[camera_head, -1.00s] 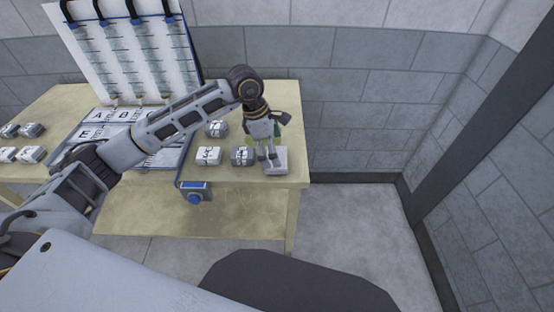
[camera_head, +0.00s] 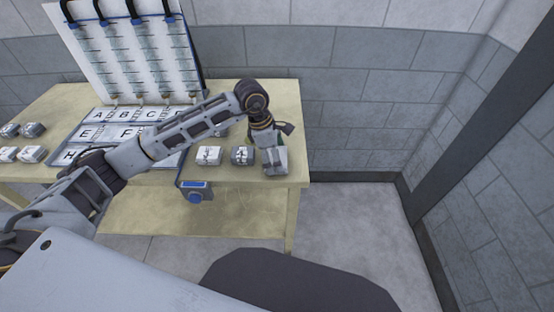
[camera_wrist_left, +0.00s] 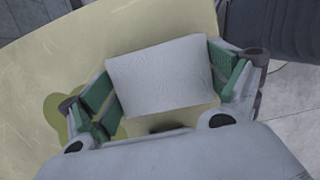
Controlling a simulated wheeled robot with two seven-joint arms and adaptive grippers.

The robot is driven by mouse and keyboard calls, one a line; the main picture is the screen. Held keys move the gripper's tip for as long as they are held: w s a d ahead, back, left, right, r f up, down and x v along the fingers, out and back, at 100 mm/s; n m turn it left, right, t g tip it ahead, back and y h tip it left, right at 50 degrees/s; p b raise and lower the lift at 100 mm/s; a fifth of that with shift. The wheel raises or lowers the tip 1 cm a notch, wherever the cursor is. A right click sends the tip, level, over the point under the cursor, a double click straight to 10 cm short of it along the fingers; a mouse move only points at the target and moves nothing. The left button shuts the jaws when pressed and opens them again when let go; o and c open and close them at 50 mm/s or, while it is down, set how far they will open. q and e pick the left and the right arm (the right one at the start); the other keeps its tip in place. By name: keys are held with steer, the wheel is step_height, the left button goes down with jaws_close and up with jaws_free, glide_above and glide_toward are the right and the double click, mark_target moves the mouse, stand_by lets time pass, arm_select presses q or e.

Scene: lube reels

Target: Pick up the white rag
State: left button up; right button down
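The white rag (camera_head: 276,169) is a folded rectangular pad on the table's front right corner. In the left wrist view the rag (camera_wrist_left: 160,75) fills the space between my two green-padded fingers. My left gripper (camera_wrist_left: 160,85) is open, with one finger on either side of the rag. The pads are close to its sides; I cannot tell whether they touch it. In the head view my left gripper (camera_head: 270,152) points down over the rag and partly hides it. My right gripper is not in view.
The pale yellow table (camera_head: 240,210) holds wrapped grey and white packs (camera_head: 208,156) left of the rag and a lettered board (camera_head: 125,131). Open floor (camera_head: 355,215) lies to the right, before a brick wall.

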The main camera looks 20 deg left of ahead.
arm_select(q)
steer(key=c, duration=0.4)
steer(key=shift+o, duration=0.2)
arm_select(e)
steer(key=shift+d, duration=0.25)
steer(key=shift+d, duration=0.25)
arm_select(q)
steer(key=shift+r, duration=0.75)
step_height(320, 180, up, 9)
steer(key=shift+f+b, duration=0.2)
steer(key=shift+b, duration=0.1)
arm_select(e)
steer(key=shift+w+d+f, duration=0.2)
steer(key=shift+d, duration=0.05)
arm_select(q)
steer(key=o, duration=0.3)
steer(key=shift+c, duration=1)
